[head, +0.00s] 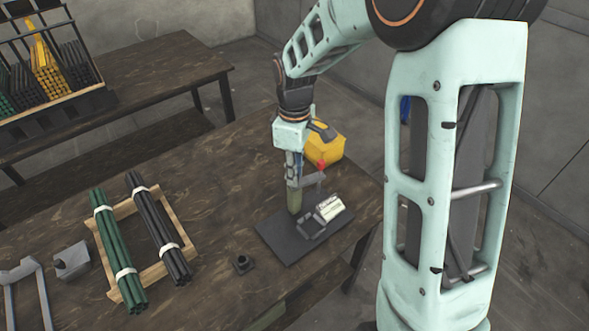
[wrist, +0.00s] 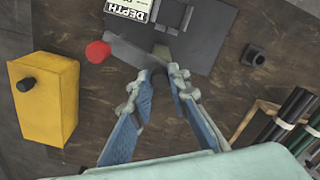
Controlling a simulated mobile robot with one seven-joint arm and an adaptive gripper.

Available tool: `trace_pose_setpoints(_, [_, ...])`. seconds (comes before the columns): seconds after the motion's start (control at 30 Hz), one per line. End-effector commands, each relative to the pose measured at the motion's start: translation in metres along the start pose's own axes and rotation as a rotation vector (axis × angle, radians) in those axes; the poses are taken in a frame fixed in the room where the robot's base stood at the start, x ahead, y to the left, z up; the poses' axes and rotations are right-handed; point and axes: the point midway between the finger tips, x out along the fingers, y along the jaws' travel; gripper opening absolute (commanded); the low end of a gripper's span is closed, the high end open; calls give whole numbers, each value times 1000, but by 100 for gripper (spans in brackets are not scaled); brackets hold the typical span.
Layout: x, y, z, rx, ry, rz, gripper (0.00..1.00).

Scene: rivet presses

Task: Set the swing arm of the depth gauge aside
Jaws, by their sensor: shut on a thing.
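The depth gauge has a dark flat base plate (head: 270,236), a pale labelled block (head: 330,208) and a dark square bracket (head: 312,226). In the wrist view the block's label (wrist: 128,8) reads DEPTH. The grey swing arm (head: 312,180) reaches out sideways above the plate and carries a red knob (head: 321,165). The knob also shows in the wrist view (wrist: 97,51), left of my fingers. My gripper (head: 294,182) points down over the plate. In the wrist view its fingertips (wrist: 172,72) are closed on the swing arm (wrist: 128,52). The fingers partly hide the grip.
A yellow box (head: 325,143) stands behind my gripper. A small dark block (head: 241,263) lies left of the plate. A wooden rack (head: 182,232) holds green and black rod bundles. Bare tabletop (head: 215,180) lies between rack and gauge.

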Motion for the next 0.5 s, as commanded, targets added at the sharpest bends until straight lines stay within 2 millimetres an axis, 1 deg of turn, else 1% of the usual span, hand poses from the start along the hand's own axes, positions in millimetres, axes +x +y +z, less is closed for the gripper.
trace_pose_setpoints(0.2, [-1, 1, -1, -58, 2, 2, 0])
trace_pose_setpoints(0.5, [-1, 1, -1, -75, 2, 3, 0])
